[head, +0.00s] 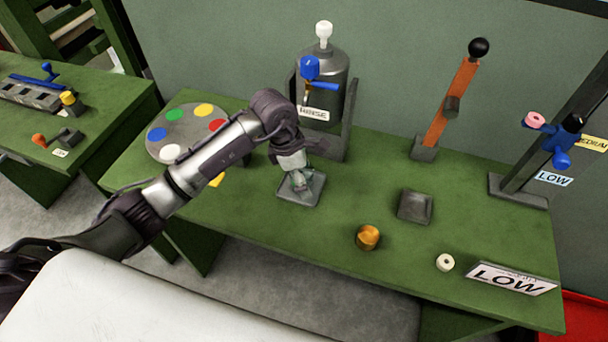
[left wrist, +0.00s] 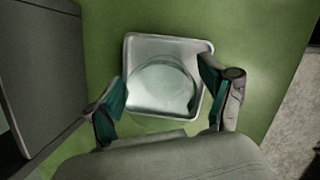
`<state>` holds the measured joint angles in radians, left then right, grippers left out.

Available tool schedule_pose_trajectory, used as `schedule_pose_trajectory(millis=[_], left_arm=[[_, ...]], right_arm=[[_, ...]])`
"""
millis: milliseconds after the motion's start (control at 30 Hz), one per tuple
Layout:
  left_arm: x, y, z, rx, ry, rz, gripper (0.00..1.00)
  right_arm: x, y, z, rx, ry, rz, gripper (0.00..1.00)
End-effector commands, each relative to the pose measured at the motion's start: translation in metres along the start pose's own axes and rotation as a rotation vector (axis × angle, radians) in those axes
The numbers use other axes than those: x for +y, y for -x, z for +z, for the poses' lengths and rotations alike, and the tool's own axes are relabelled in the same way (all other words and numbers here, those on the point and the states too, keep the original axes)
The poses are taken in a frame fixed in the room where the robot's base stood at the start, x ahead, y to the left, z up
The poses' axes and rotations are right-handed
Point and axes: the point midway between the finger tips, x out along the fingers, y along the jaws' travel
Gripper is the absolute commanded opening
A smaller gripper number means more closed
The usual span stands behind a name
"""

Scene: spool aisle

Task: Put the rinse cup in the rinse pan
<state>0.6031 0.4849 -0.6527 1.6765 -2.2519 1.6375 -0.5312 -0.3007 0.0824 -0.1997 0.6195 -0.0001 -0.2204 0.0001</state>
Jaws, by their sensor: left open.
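A shallow square grey pan (head: 287,197) sits on the green bench in front of the tank labelled RINSE. In the left wrist view the pan (left wrist: 136,52) looks pale, with a faint clear round shape, apparently a see-through cup (left wrist: 165,85), over it. My left gripper (head: 300,181) points down at this pan. Its fingers (left wrist: 164,98) are open, one on each side of the clear shape. I cannot tell whether the cup rests on the pan floor. My right gripper is not in view.
The grey rinse tank (head: 322,85) with a blue tap stands close behind my gripper. A round palette (head: 180,140) lies left. An orange cup (head: 368,237), a dark square tray (head: 415,206), a white ring (head: 445,262) and a LOW sign (head: 512,279) stand right.

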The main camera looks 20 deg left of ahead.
Motion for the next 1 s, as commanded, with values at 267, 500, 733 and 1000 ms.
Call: schedule_pose_trajectory(millis=[267, 500, 733, 1000], left_arm=[[0.002, 0.050, -0.001, -0.001, -0.002, 0.007, 0.82], [0.001, 0.098, -0.001, 0.000, -0.001, 0.005, 0.82], [0.000, 0.119, 0.000, -0.001, 0.000, 0.001, 0.82], [0.000, 0.120, 0.000, -0.001, 0.000, 0.000, 0.82]], right_arm=[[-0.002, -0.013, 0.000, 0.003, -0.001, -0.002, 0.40], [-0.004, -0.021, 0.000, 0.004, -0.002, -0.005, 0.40], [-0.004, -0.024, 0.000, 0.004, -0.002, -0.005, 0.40], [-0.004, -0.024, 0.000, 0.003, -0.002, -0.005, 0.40]])
